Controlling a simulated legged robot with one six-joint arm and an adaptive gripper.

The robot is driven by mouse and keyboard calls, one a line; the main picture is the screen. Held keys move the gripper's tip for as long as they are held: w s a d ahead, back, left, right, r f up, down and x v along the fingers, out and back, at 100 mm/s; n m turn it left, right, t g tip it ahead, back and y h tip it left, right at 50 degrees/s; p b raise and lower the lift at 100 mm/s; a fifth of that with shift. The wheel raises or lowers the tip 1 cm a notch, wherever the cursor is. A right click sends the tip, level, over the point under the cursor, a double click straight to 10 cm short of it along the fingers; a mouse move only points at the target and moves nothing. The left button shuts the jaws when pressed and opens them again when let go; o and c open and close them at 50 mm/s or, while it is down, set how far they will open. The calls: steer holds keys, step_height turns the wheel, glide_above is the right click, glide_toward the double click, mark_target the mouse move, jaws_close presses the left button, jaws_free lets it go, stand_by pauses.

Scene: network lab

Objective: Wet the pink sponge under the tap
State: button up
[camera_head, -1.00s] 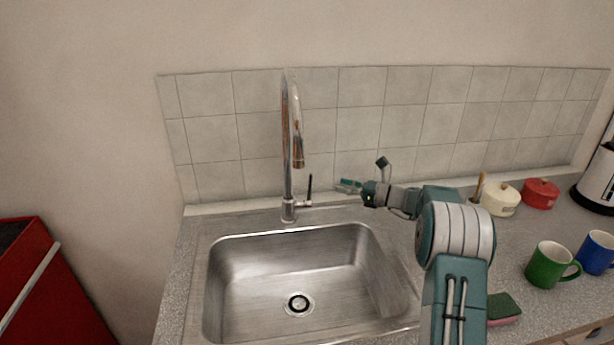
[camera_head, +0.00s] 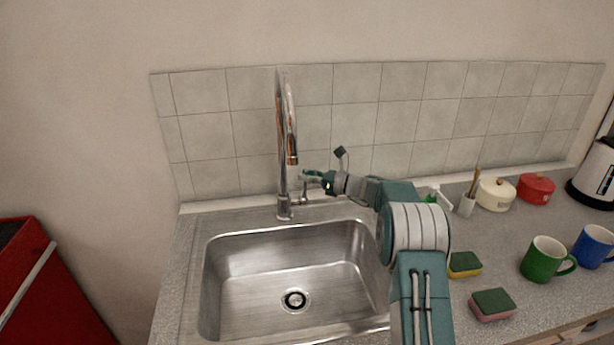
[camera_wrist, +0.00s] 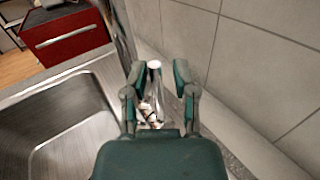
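The pink sponge (camera_head: 492,305), with a green top, lies on the counter right of the sink, near the front edge. The chrome tap (camera_head: 284,140) stands behind the steel sink (camera_head: 240,290); no water shows under its spout. My gripper (camera_head: 306,178) is at the tap's right side, by its lever. In the wrist view my gripper (camera_wrist: 158,78) is open, its two fingers apart on either side of the tap's lever (camera_wrist: 154,66). I cannot tell whether either finger touches it. The sponge is outside the wrist view.
A yellow sponge (camera_head: 464,265) lies behind the pink one, partly beside my arm. A green mug (camera_head: 545,260) and a blue mug (camera_head: 594,247) stand to the right. A soap bottle (camera_head: 437,196), pots and a kettle line the back. The tiled wall is close behind my gripper.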

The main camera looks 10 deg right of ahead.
steer(key=shift+a, duration=0.2)
jaws_close()
steer(key=shift+s+n+y, duration=0.4)
steer(key=shift+s+n, duration=0.2)
steer(key=shift+n, duration=0.1)
steer(key=o, duration=0.6)
jaws_free()
steer(key=shift+c, duration=0.2)
steer(key=v, duration=1.2)
steer(key=shift+f, duration=0.2)
steer(key=shift+a, duration=0.15)
